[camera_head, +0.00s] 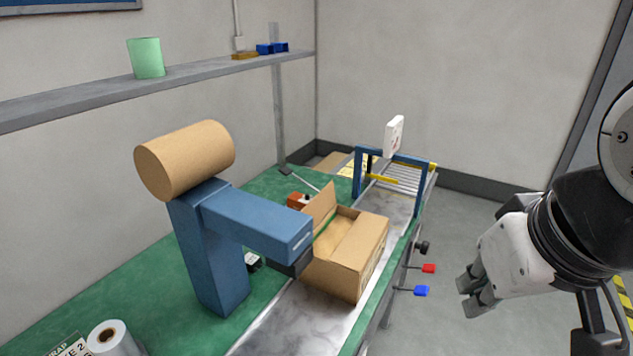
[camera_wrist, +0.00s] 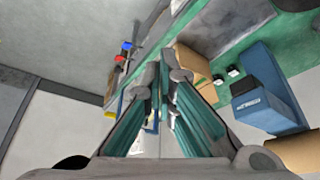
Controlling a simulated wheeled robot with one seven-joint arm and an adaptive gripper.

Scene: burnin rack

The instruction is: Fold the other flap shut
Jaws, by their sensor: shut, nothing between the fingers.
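An open-topped cardboard box (camera_head: 345,265) sits on the metal conveyor bed beside the blue machine arm. One flap (camera_head: 322,207) stands up on its left side. A tan surface shows in the opening behind the right wall; I cannot tell whether it is a folded flap or the contents. My gripper (camera_head: 470,298) is at the right, over the floor, well apart from the box, and is shut and empty. In the wrist view its fingers (camera_wrist: 167,68) meet near the top centre, and part of the box (camera_wrist: 193,63) shows just beyond them.
The blue machine (camera_head: 210,245) with a tan roll on top stands left of the box, its arm reaching close to it. A blue frame (camera_head: 358,176) stands behind. Red (camera_head: 428,268) and blue (camera_head: 421,291) handles stick out from the bench side.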

